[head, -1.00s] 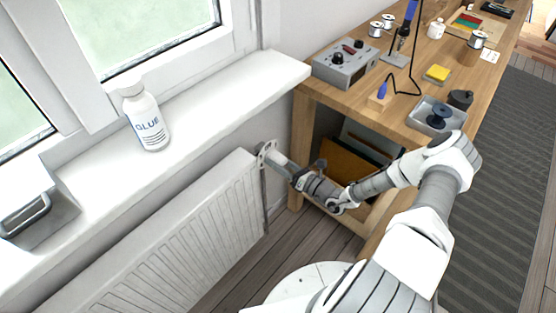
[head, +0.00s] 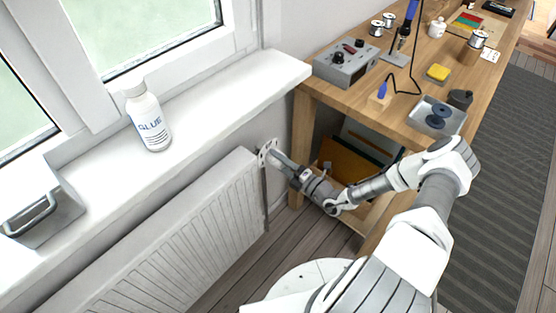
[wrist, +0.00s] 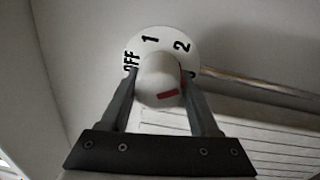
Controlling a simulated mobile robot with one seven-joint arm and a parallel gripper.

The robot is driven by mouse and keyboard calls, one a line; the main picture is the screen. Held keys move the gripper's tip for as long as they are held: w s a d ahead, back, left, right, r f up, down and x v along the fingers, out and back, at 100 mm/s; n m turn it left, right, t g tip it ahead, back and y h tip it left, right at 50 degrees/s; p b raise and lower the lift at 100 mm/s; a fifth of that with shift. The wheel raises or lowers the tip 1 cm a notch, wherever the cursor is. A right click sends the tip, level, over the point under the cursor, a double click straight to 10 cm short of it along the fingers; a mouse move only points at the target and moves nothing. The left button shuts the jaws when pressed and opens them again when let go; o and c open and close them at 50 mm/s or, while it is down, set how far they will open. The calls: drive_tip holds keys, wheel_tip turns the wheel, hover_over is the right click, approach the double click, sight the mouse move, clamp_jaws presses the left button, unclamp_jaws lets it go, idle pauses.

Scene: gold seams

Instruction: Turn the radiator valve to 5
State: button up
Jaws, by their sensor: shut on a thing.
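The radiator valve (wrist: 160,78) shows in the wrist view as a white round knob in front of a white dial plate (wrist: 165,39). The plate carries black marks: OFF at left, 1 and 2 at the top, and a partly hidden mark at right. The knob has a red mark on its face, toward the lower right, and red on its right side. What the pointer reads is unclear. My gripper (wrist: 163,100) is shut on the knob, one finger on each side. In the head view my gripper (head: 273,156) meets the valve at the radiator's upper right end.
The white radiator (head: 190,235) is below the windowsill (head: 205,100), where a glue bottle (head: 149,118) stands. A wooden workbench (head: 400,112) with tools is just right of the valve. A pipe (wrist: 260,86) runs right from the valve in the wrist view.

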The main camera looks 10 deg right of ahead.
drive_tip(key=m, duration=0.4)
drive_tip(key=shift+m, duration=0.4)
drive_tip(key=m, duration=0.4)
drive_tip(key=shift+r+m+h, duration=0.1)
drive_tip(key=shift+m+h, duration=0.3)
drive_tip(key=m, duration=0.3)
drive_tip(key=shift+m, duration=0.3)
drive_tip(key=m, duration=0.4)
drive_tip(key=shift+r+m, duration=0.1)
drive_tip(key=shift+m, duration=1.1)
drive_tip(key=m+b, duration=0.2)
drive_tip(key=b, duration=0.1)
drive_tip(key=shift+d+f+h, duration=0.15)
drive_tip(key=shift+f+h, duration=0.05)
drive_tip(key=shift+h, duration=0.1)
drive_tip(key=m+b, duration=0.3)
drive_tip(key=b, duration=0.2)
drive_tip(key=shift+w+d, duration=0.1)
drive_tip(key=m+b, duration=0.2)
drive_tip(key=b, duration=0.1)
drive_tip(key=shift+r+b, duration=0.1)
drive_tip(key=shift+b, duration=0.3)
drive_tip(key=m, duration=0.2)
drive_tip(key=shift+r+m, duration=0.2)
drive_tip(key=shift+m, duration=0.2)
drive_tip(key=shift+m+g, duration=0.3)
drive_tip(key=shift+m, duration=0.2)
